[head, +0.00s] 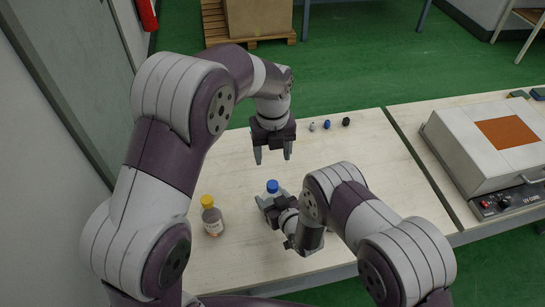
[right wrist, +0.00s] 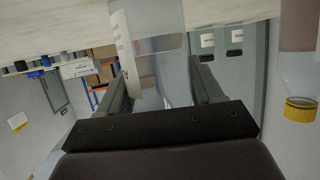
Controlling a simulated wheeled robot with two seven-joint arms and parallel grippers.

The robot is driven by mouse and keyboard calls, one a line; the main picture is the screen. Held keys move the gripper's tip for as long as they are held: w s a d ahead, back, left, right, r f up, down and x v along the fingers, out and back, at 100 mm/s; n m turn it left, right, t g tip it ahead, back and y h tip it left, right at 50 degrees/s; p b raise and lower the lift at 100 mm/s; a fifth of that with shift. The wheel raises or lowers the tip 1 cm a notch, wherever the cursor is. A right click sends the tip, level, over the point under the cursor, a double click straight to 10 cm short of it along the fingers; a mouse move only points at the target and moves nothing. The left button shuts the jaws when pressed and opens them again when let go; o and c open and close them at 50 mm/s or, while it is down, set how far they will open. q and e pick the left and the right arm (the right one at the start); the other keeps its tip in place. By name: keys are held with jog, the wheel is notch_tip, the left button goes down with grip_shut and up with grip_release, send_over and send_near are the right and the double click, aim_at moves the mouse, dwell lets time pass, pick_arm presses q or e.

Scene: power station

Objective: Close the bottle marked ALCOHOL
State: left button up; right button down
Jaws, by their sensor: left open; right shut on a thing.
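A clear bottle (head: 275,191) with a blue cap (head: 272,185) stands upright at the front of the table. My right gripper (head: 268,202) is shut on its body. My left gripper (head: 272,155) is open and empty, pointing down, above and behind the blue cap.
A yellow-capped bottle (head: 212,217) with brownish contents stands to the left; its yellow cap (right wrist: 301,110) shows in the right wrist view. Small grey (head: 312,126), blue (head: 327,124) and black (head: 346,121) pieces lie at the table's back.

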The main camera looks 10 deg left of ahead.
jog(key=shift+c, duration=0.5)
grip_release()
jog(key=v, duration=1.2)
jog(key=shift+s+d+b, duration=0.2)
jog(key=shift+s+b, duration=0.1)
jog(key=shift+b, duration=0.15)
jog(key=shift+r, duration=0.1)
